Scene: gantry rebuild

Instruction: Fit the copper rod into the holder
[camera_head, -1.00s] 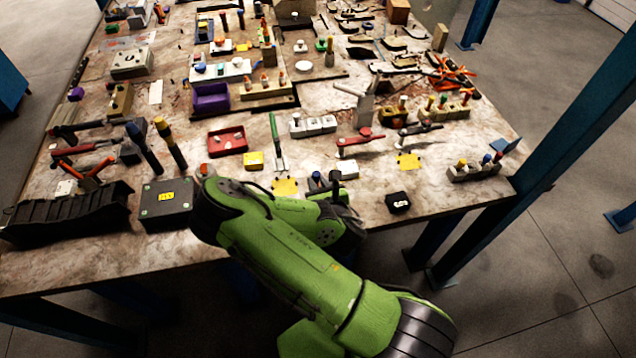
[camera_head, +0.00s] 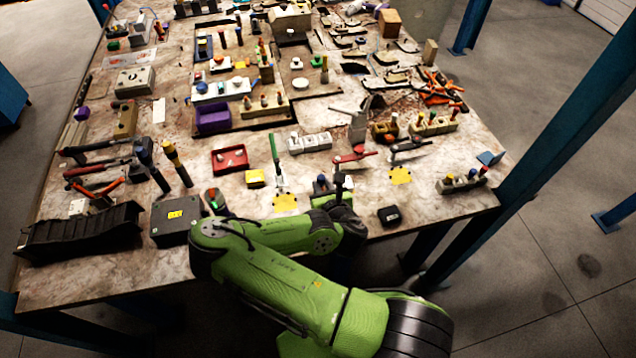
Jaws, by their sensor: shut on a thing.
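My gripper (camera_head: 340,190) is at the end of my green arm, over the near edge of the table, right of the centre of the view. It is small, dark and partly hidden by my own wrist. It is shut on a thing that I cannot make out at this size. I cannot pick out the copper rod for certain. Several blocks could be the holder: a white block with round tops (camera_head: 310,142), a tan block with coloured pegs (camera_head: 433,123) and a grey block with coloured pegs (camera_head: 463,180). I cannot tell which it is.
A yellow marked patch (camera_head: 285,202) and a small black box (camera_head: 388,215) lie near my gripper. A red tray (camera_head: 230,158), a green-handled tool (camera_head: 275,152) and a red-handled clamp (camera_head: 352,157) lie beyond. A dark box (camera_head: 177,219) stands left. A blue post (camera_head: 553,135) rises at the right.

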